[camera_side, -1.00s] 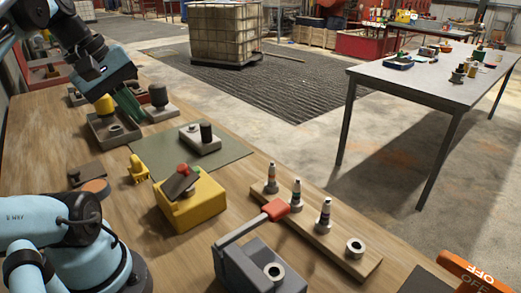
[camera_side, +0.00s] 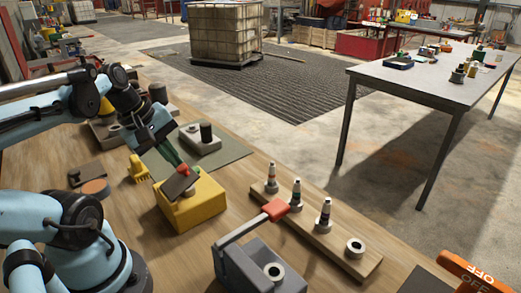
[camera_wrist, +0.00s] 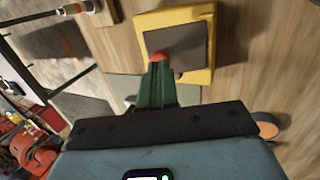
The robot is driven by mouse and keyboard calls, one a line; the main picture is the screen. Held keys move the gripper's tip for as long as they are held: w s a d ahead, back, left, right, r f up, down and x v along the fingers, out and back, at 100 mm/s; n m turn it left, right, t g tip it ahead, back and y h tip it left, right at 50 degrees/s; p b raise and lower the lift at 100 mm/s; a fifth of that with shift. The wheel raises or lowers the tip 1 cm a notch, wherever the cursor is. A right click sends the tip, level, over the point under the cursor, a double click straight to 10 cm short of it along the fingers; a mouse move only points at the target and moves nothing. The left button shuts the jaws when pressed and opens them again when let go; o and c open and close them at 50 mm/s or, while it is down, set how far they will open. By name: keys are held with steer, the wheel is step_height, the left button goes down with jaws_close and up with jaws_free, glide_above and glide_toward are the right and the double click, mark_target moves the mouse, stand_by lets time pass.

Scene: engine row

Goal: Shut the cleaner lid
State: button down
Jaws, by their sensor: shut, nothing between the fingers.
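The cleaner is a yellow box (camera_side: 196,208) on the wooden bench, left of centre in the side view. Its dark flat lid (camera_side: 174,188) stands tilted above the box, with a red knob (camera_side: 184,169) at its upper edge. In the wrist view the yellow box (camera_wrist: 206,76) lies beyond the fingers, with the dark lid (camera_wrist: 186,42) over it and the red knob (camera_wrist: 160,56) at the fingertips. My gripper (camera_side: 178,163) has green fingers, closed together and empty, right by the knob. I cannot tell whether they touch it.
A yellow brush-like piece (camera_side: 138,169) and a round brown-topped puck (camera_side: 95,188) lie left of the cleaner. A wooden rack (camera_side: 322,238) with several cones and a grey block (camera_side: 258,268) with a red-handled lever stand to the right. A green mat (camera_side: 226,151) lies behind.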

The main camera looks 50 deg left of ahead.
mark_target(190, 170)
steer(key=shift+w+f, duration=0.1)
steer(key=shift+f, duration=0.15)
stand_by(0.3)
steer(key=shift+w+f+g, duration=0.2)
steer(key=shift+w+g, duration=0.3)
steer(key=shift+g, duration=0.2)
steer(key=shift+w+f+g, duration=0.5)
steer(key=shift+w+g, duration=0.2)
steer(key=shift+g, duration=0.3)
steer(key=shift+w+f, duration=0.35)
steer(key=shift+s, duration=0.1)
steer(key=shift+s+r, duration=0.35)
steer(key=shift+s, duration=0.35)
